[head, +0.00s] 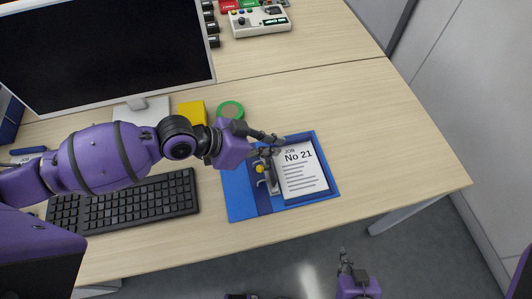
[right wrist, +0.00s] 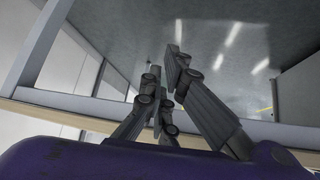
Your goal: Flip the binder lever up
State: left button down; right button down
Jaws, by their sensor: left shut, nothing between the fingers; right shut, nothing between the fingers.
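A blue binder (head: 239,194) lies flat and open on the desk, with a white sheet (head: 303,172) reading "JOB No 21" on its right side. The binder's metal lever mechanism (head: 271,180) with a yellow knob (head: 260,169) sits left of the sheet. My left gripper (head: 279,146) is over the binder's upper part, just above the lever; it is shut with nothing in it. Whether its fingers touch the lever I cannot tell. My right gripper (head: 345,262) hangs below the desk's front edge, shut and empty; it also shows in the right wrist view (right wrist: 172,75).
A black keyboard (head: 122,203) lies left of the binder. A monitor (head: 105,50), a yellow block (head: 193,112) and a green tape ring (head: 230,110) stand behind. A white device (head: 260,21) is at the back. The desk right of the binder (head: 400,150) is clear.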

pick_arm(q)
jog(key=a+f+b+v, duration=0.1)
jog(key=b+v, duration=0.1)
jog(key=v, duration=0.7)
jog(key=shift+s+a, duration=0.2)
jog(key=shift+a, duration=0.1)
